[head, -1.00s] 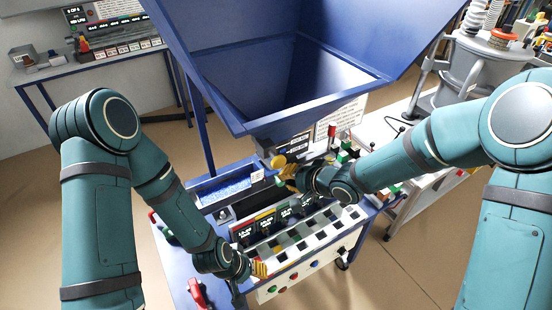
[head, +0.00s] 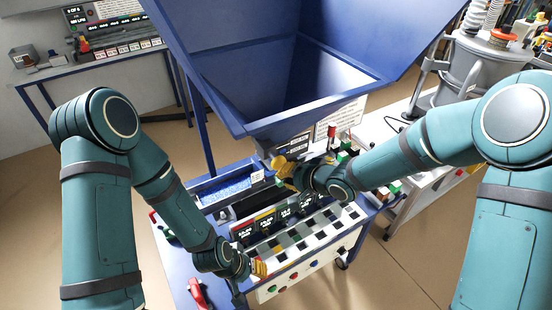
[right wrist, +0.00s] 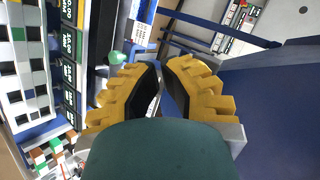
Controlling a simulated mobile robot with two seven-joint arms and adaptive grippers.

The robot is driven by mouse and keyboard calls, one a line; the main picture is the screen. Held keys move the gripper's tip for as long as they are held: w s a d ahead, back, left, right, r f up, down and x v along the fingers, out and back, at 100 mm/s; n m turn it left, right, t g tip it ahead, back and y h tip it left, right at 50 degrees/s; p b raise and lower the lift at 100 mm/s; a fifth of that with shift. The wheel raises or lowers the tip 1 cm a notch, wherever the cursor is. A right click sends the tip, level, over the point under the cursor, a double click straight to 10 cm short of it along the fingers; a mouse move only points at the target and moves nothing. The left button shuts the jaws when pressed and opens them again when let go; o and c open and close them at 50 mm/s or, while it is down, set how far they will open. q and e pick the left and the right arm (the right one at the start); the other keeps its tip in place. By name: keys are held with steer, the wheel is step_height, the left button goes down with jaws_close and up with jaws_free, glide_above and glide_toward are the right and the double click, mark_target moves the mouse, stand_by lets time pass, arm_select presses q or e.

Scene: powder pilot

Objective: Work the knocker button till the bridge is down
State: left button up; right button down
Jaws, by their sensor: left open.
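The large blue hopper (head: 300,90) fills the upper middle of the head view; the part of its inside that I see shows no clear powder. My right gripper (head: 280,166) is below the hopper's outlet, beside its blue wall. In the right wrist view its yellow fingers (right wrist: 160,66) are brought together, with nothing visible between them. A green round knob or button (right wrist: 117,57) shows just beyond the left finger; I cannot tell whether it is the knocker button. My left gripper (head: 260,268) is open at the left front of the control panel (head: 310,235).
Coloured buttons (head: 294,276) line the panel's front face. A red handle (head: 196,292) is at the lower left. A blue-filled tray (head: 225,189) lies behind the panel. A grey drum (head: 480,70) stands at the right, and a bench (head: 100,60) at the back left.

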steer(key=shift+w+a+p, duration=0.35)
steer(key=shift+w+a, duration=0.15)
steer(key=shift+w, duration=0.2)
steer(key=shift+w+a+p, duration=0.35)
steer(key=shift+w+a, duration=0.1)
steer(key=shift+w, duration=0.2)
stand_by(2.2)
steer(key=shift+s+d, duration=0.6)
steer(key=shift+s, duration=0.25)
steer(key=shift+s+d, duration=0.6)
steer(key=shift+s, duration=0.25)
steer(key=shift+d, duration=0.1)
steer(key=shift+s+d, duration=0.55)
steer(key=shift+s, duration=0.25)
steer(key=shift+s+d, duration=0.6)
steer(key=shift+s, duration=0.2)
steer(key=shift+s+d, duration=0.55)
steer(key=shift+s, duration=0.25)
